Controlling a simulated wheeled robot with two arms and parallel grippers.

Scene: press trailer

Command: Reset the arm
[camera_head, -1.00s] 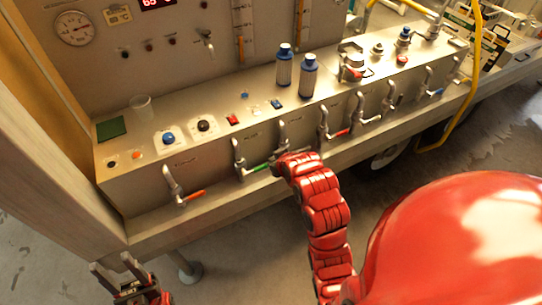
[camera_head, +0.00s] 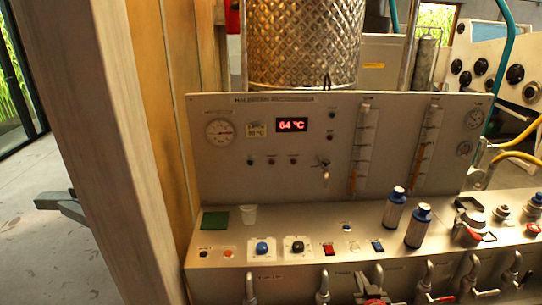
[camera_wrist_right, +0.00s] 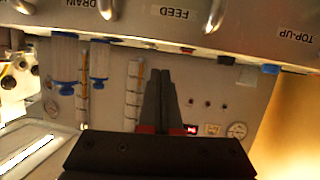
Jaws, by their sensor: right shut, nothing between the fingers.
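My right gripper (camera_head: 371,288) shows at the bottom edge of the head view, in front of the press panel's row of taps. Only a small red and dark part of it is in the picture. In the right wrist view its two black fingers (camera_wrist_right: 160,98) lie together, shut and empty, with the panel behind them. My left gripper is out of view.
A wooden post (camera_head: 95,130) stands at left. The panel display (camera_head: 292,125) reads 64 °C.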

